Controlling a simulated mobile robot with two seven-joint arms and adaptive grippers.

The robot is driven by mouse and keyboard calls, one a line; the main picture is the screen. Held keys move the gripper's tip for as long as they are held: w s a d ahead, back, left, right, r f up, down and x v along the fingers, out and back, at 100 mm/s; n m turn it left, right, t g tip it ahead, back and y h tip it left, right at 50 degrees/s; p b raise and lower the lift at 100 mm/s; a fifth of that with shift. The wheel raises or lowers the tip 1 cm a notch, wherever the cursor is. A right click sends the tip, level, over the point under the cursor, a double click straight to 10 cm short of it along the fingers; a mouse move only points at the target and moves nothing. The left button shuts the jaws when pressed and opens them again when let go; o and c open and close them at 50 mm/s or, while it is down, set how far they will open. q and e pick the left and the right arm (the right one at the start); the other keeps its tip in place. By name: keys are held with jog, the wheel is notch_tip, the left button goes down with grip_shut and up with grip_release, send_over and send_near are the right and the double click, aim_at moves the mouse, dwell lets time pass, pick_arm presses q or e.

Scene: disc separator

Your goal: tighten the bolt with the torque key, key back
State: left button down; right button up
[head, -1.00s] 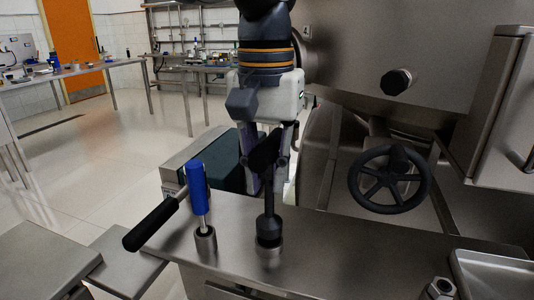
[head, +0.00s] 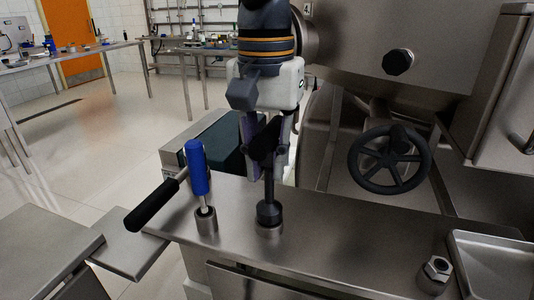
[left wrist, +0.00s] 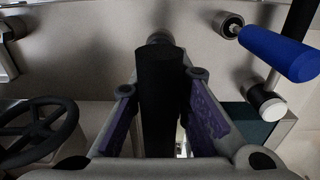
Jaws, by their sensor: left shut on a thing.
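The black torque key (head: 268,190) stands upright, with its wide lower end at a metal ring holder (head: 270,232) on the steel bench. My left gripper (head: 267,150) points down from above and is shut on the key's upper part. In the left wrist view the key's black handle (left wrist: 160,90) lies between the two purple finger pads. How far its lower end sits in the holder is hidden. A metal hex bolt (head: 436,268) stands at the bench's right front. My right gripper is not in view.
A black handwheel (head: 389,160) is behind to the right. A steel tray (head: 490,262) lies at the right edge. The bench between key and bolt is clear.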

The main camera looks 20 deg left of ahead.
pick_arm(q)
jog(key=shift+f, duration=0.6)
jog(key=shift+f, duration=0.6)
jog(key=c, duration=1.4)
grip_release()
jog(key=shift+c, duration=0.2)
